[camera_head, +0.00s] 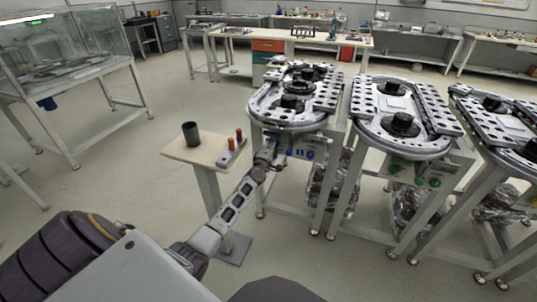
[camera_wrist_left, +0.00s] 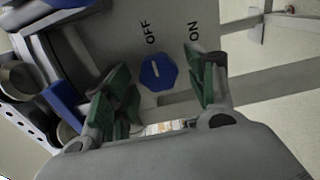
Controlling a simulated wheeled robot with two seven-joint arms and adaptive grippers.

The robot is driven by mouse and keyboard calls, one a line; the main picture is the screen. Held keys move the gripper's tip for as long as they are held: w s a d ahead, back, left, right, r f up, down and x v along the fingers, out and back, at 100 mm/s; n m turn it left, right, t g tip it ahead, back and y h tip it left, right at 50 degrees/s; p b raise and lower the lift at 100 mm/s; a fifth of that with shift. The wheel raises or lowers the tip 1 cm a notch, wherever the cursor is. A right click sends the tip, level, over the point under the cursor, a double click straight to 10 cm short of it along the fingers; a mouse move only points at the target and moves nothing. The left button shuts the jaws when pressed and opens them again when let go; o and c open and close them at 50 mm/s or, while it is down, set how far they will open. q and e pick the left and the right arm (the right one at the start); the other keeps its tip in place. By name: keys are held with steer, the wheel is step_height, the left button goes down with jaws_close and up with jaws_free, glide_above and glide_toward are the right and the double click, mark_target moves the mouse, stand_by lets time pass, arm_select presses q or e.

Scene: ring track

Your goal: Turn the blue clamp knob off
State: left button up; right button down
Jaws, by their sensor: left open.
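The blue clamp knob (camera_wrist_left: 158,72) shows in the left wrist view as an eight-sided blue knob on a grey panel. The OFF and ON labels are printed beside it. A small pale mark shows on its face, but I cannot tell which label it points to. My left gripper (camera_wrist_left: 160,60) is open, with its green-padded fingers on either side of the knob in this view; I cannot tell whether they touch it. In the head view the left gripper (camera_head: 272,158) is at the front panel of the left ring track (camera_head: 262,114). My right gripper is not in view.
Blue blocks (camera_wrist_left: 66,104) sit left of the knob in the wrist view. A small stand (camera_head: 180,150) with a dark cup (camera_head: 191,134) and red-topped pieces (camera_head: 235,140) is left of my gripper. More ring tracks (camera_head: 362,112) stand to the right. Open floor lies at left.

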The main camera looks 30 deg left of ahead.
arm_select(q)
steer(key=v, duration=1.2)
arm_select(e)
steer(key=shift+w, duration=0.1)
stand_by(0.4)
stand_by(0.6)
